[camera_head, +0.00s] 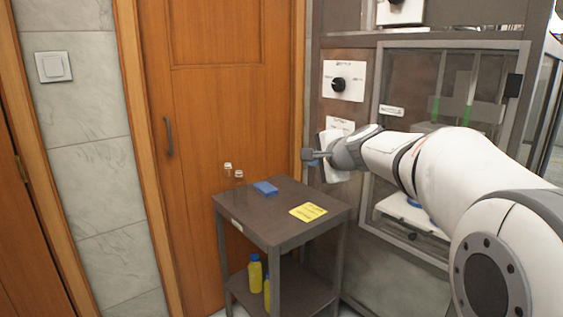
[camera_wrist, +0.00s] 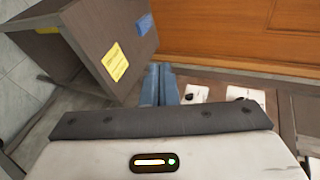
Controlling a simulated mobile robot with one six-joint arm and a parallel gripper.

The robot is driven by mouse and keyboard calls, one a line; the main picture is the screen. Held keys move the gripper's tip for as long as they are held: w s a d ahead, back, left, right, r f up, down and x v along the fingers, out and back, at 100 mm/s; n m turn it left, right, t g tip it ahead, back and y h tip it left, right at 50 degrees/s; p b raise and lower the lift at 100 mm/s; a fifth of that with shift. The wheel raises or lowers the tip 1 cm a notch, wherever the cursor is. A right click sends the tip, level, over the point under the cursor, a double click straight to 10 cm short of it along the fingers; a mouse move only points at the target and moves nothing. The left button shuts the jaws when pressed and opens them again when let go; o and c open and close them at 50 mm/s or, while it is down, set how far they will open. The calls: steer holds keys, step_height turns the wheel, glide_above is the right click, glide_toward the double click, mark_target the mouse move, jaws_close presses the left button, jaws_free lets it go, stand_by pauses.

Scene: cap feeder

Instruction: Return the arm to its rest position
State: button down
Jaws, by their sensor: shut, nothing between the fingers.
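My gripper (camera_head: 308,154) is at the end of the white arm, which reaches in from the right in the head view. It hangs in the air beside the grey machine's front, above the right back part of the small table. In the wrist view the two blue-grey fingers (camera_wrist: 160,68) lie together, shut with nothing between them. The gripper touches nothing that I can see.
The dark table (camera_head: 262,222) bears a yellow note (camera_head: 308,212), a blue item (camera_head: 265,188) and two clear bottles (camera_head: 239,178). Yellow bottles (camera_head: 255,274) stand on its lower shelf. The machine (camera_head: 395,60) with a knob panel (camera_head: 343,81) is close to the arm. A wooden door (camera_head: 215,110) is behind.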

steer(key=s+d+f+n+g+h+p, duration=0.1)
steer(key=s+d+f+n+g+p, duration=0.1)
steer(key=s, duration=0.9)
steer(key=s+d+f+n+g+h+p, duration=0.2)
steer(key=s+n+p, duration=0.4)
steer(key=s, duration=0.6)
steer(key=s+d+f+n+g+h+p, duration=0.2)
steer(key=s+f+n+g+p, duration=0.1)
steer(key=s, duration=0.9)
steer(key=n+g+p, duration=0.1)
steer(key=n+g, duration=0.1)
steer(key=shift+d+f+n+g, duration=0.25)
steer(key=shift+d+n+g, duration=0.05)
